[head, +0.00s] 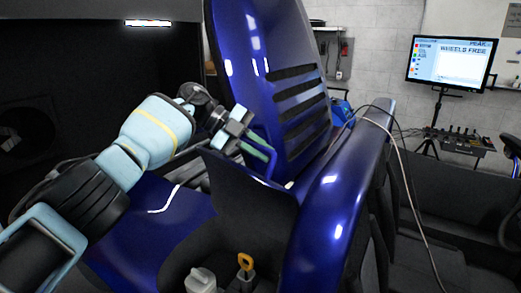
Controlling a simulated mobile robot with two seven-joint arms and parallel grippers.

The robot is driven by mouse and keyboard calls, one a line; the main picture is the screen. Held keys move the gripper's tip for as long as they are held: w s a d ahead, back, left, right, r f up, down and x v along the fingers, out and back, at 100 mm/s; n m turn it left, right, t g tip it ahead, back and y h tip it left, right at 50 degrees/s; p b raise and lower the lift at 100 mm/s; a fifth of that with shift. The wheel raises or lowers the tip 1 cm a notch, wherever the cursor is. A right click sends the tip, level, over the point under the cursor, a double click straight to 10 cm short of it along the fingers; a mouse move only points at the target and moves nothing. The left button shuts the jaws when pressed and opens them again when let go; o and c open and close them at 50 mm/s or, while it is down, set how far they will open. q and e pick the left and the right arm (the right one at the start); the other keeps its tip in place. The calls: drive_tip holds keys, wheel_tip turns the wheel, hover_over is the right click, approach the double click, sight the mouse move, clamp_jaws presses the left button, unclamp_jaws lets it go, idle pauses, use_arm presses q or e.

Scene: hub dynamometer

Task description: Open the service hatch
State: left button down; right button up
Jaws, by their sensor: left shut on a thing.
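The service hatch (246,45) looks to be the glossy dark blue panel with several black louvre slots. It stands steeply raised in the middle of the head view. A thin blue bar (273,167), like a handle, shows at its lower left. My left gripper (257,150) reaches in from the left and is shut at this bar, beside the panel's lower edge. The exact contact is partly hidden by the fingers. My right gripper is not in view.
A cable (408,180) hangs over the right side. A monitor (450,64) reading "WHEELS FREE" stands behind at right.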

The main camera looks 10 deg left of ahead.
use_arm(q)
drive_tip(key=c, duration=1.5)
unclamp_jaws()
drive_tip(key=shift+a+f, duration=0.1)
drive_tip(key=shift+f, duration=0.1)
drive_tip(key=shift+c, duration=0.2)
drive_tip(key=shift+o, duration=0.4)
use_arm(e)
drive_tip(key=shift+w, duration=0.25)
use_arm(q)
drive_tip(key=shift+w+r, duration=0.1)
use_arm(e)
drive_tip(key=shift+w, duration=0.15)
